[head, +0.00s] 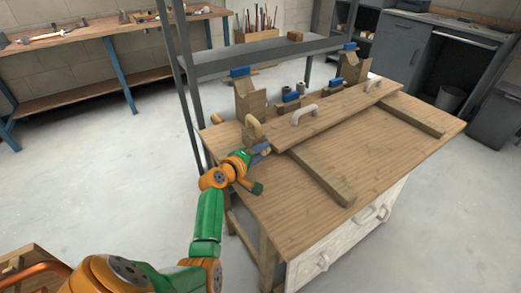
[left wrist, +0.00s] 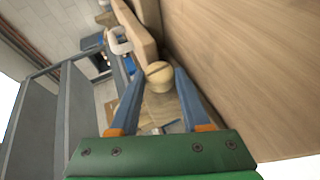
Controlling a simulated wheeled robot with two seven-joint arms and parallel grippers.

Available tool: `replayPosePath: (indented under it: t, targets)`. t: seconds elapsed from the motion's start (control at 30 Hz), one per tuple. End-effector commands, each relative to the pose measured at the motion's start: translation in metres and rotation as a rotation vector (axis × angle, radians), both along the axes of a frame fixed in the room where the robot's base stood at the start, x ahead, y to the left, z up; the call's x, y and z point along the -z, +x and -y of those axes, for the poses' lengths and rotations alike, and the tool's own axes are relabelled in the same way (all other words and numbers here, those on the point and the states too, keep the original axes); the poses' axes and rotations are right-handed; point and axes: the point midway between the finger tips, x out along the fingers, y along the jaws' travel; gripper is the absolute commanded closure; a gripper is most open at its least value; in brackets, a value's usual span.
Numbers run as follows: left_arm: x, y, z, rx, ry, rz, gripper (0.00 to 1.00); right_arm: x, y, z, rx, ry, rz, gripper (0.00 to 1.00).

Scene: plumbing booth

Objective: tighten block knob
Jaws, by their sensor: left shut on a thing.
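The block knob (left wrist: 159,76) is a round, pale wooden knob with a slot across its face, in the left wrist view. It sits beside a wooden block (left wrist: 137,32). My left gripper (left wrist: 164,80) has its two blue fingers on either side of the knob and is shut on it. In the head view my left gripper (head: 265,149) is at the left end of the workbench, by the long wooden board (head: 340,110); the knob cannot be made out there. My right gripper is not in view.
The workbench (head: 400,150) has a wooden beam (head: 322,178) and two upright wooden supports, left (head: 250,98) and right (head: 354,68). A white handle (head: 304,115) stands on the board. A grey metal frame (head: 265,60) rises behind. The bench's front right top is clear.

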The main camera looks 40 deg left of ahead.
Motion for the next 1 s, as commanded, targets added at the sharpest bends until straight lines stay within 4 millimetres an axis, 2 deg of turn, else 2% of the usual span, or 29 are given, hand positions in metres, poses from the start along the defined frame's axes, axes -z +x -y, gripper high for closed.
replayPosePath:
  t: [0.03,0.07,0.1,0.4,0.73,1.0]
  targets:
    - [0.000,0.000,0.000,0.000,0.002,-0.001,1.00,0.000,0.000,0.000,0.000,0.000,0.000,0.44]
    - [0.000,0.000,0.000,0.000,0.002,0.000,0.45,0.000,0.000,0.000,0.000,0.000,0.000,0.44]
    - [0.000,0.000,0.000,0.000,0.002,0.000,0.41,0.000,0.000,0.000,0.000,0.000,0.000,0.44]
    - [-0.001,-0.003,0.000,-0.001,0.001,0.000,0.41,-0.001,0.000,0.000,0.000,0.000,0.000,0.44]
    - [-0.020,-0.060,0.001,-0.001,0.002,-0.002,0.41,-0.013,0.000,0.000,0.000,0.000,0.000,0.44]
    - [-0.022,-0.067,0.002,0.000,0.001,0.000,0.41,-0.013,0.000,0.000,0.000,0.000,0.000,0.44]
